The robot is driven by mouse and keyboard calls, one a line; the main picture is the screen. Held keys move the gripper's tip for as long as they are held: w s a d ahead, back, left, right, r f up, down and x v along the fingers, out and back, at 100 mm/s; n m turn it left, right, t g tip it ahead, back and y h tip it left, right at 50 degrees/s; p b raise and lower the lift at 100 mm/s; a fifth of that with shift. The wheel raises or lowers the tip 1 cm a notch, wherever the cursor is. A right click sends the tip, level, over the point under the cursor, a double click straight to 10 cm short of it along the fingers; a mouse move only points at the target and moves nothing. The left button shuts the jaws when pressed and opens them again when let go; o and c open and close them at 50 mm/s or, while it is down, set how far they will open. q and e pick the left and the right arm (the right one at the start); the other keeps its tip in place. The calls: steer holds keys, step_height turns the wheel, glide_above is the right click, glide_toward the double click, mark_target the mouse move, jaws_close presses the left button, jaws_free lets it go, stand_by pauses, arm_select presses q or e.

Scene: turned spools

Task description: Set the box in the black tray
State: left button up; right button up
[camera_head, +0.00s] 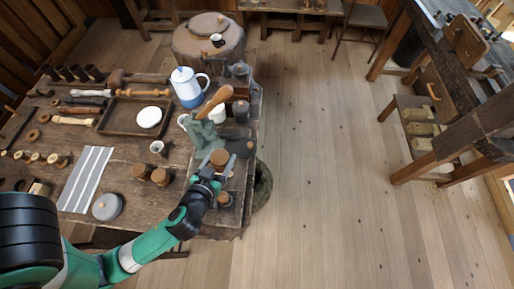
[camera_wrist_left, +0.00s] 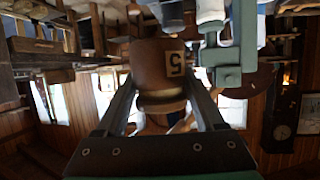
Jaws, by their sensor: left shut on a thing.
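A round turned wooden box (camera_head: 219,158) is between the fingers of my left gripper (camera_head: 222,168), at the right side of the bench. A shallow dark tray (camera_head: 118,121), looking dark brown in the head view, lies on the bench to the upper left of the gripper. A white round disc (camera_head: 149,117) is in its right part. My right gripper is not in view.
A green cast tool with a wooden handle (camera_head: 204,135) stands just behind the held box. A blue-white pot (camera_head: 186,86) stands beside the tray. Small wooden jars (camera_head: 160,177), a cup (camera_head: 157,147) and a striped cloth (camera_head: 86,178) lie left of the gripper.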

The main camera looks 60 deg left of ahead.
arm_select(q)
steer(key=shift+d+r, duration=0.2)
steer(key=shift+r, duration=0.1)
steer(key=shift+a, duration=0.1)
steer(key=shift+w+a+f+b, duration=0.5)
steer(key=shift+a+f+b, duration=0.3)
steer(key=shift+b, duration=0.2)
steer(key=f+x, duration=0.1)
steer(key=x, duration=0.3)
steer(key=s+b+x, duration=0.1)
steer(key=x, duration=0.3)
steer(key=f+b+x, duration=0.1)
steer(key=x, duration=0.3)
steer(key=shift+a+f, duration=0.4)
steer(key=shift+f, duration=0.05)
steer(key=shift+w+a+f, duration=0.2)
steer(key=shift+w+f, duration=0.05)
steer(key=shift+w+a+f+b, duration=0.15)
steer(key=shift+f+b, duration=0.8)
steer(key=shift+f, duration=0.85)
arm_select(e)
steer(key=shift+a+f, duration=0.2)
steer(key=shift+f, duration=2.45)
